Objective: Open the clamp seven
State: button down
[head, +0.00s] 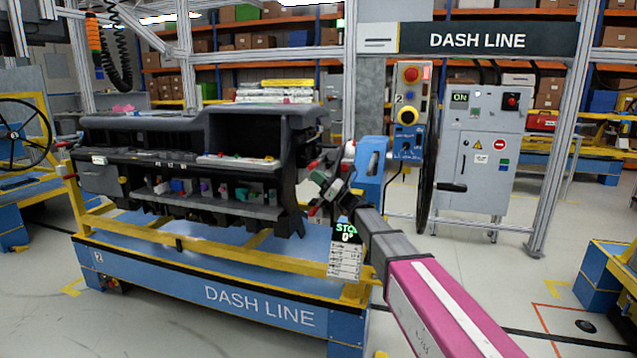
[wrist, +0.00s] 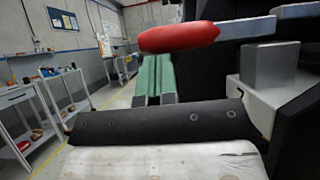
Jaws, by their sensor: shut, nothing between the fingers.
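In the wrist view, a red clamp handle (wrist: 180,37) lies across the top, just beyond the tips of my gripper (wrist: 156,62). Its metal bar (wrist: 296,10) shows at the right edge. My green fingers are together and empty; I cannot tell whether they touch the handle. In the head view my arm reaches to the right end of the dark dashboard module (head: 200,132), where my gripper (head: 320,178) is small and partly hidden. A small red tip (head: 313,165) shows beside it. No number for the clamp is readable.
The module rests on a blue and yellow DASH LINE cart (head: 250,300). A blue upright bracket (head: 370,170) stands close to the right of my gripper. In the wrist view, a grey block (wrist: 270,65) on a pale bracket is close at right.

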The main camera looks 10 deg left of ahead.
jog(key=shift+r, duration=0.1)
dwell(0.3)
jog(key=shift+s+r+m+t+h, duration=0.15)
jog(key=shift+r+m+t, duration=0.3)
jog(key=shift+m+t, duration=0.35)
jog(key=shift+s+r+m+t+h, duration=0.15)
jog(key=shift+r+m+t, duration=0.3)
jog(key=shift+m, duration=0.55)
jog(key=shift+s+r+m+t+h, duration=0.15)
jog(key=shift+r+m+t, duration=0.25)
jog(key=shift+m+t, duration=0.4)
notch_tip(320, 180, up, 2)
jog(key=m+t, duration=0.1)
jog(key=m+h, duration=0.1)
jog(key=m, duration=0.1)
jog(key=m+t+h, duration=0.1)
jog(key=shift+w+r+m+t, duration=0.15)
jog(key=shift+r+m+t, duration=0.1)
jog(key=shift+m+t, duration=0.15)
notch_tip(320, 180, up, 6)
jog(key=m+t+h, duration=0.3)
jog(key=m+h, duration=0.1)
jog(key=m, duration=0.4)
send_over(317, 163)
jog(key=d, duration=0.1)
jog(key=shift+w+r, duration=0.1)
jog(key=shift+r, duration=0.05)
jog(key=shift+w+r, duration=0.1)
jog(key=shift+w, duration=0.05)
